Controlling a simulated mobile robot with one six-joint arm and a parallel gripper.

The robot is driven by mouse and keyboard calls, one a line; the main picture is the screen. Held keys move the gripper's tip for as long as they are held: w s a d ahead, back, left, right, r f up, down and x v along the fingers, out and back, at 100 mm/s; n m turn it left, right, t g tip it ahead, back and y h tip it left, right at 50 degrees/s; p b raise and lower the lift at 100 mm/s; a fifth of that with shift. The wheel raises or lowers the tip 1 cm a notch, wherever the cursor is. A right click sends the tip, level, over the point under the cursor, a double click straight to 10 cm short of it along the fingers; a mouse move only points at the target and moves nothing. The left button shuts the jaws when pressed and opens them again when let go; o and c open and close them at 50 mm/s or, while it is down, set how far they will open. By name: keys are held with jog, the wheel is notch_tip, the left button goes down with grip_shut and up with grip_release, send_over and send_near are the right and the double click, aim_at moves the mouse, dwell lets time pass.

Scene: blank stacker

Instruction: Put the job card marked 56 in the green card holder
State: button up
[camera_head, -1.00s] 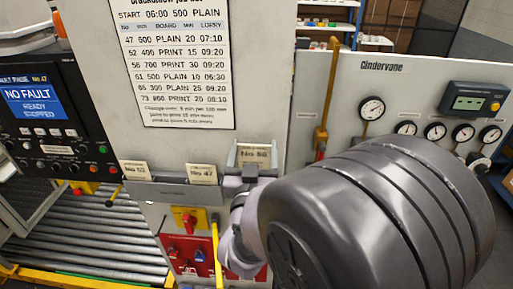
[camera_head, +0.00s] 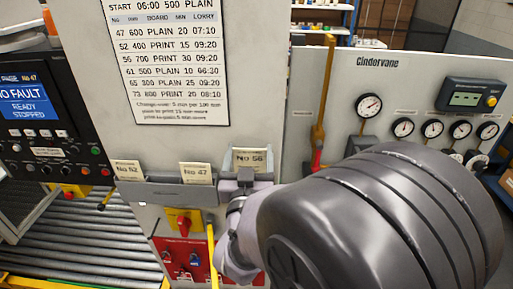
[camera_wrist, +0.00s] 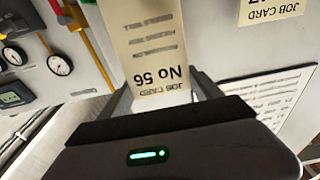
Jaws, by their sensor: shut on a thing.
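The job card marked No 56 (camera_head: 250,159) is a cream card at the right end of the grey card rack, higher than the cards beside it. It also shows upside down in the wrist view (camera_wrist: 153,45). My gripper (camera_head: 245,178) is shut on this card; its fingers lie at the card's sides in the wrist view (camera_wrist: 162,92). The card's lower part is hidden in the head view, so I cannot tell whether it touches the rack. I see no green card holder in these views.
Cards No 52 (camera_head: 128,170) and No 47 (camera_head: 196,173) stand in the grey rack (camera_head: 165,190). A printed schedule (camera_head: 165,65) is above. A red switch panel (camera_head: 185,258) is below. A gauge panel (camera_head: 400,85) stands at right, beside a yellow lever (camera_head: 326,90).

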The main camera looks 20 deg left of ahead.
jog(key=shift+f+b, duration=0.7)
jog(key=shift+b, duration=0.05)
jog(key=o, duration=1.9)
jog(key=shift+c, duration=0.2)
jog(key=b+v, duration=1.2)
jog(key=v, duration=0.5)
jog(key=shift+s+b, duration=0.2)
jog(key=shift+b, duration=0.1)
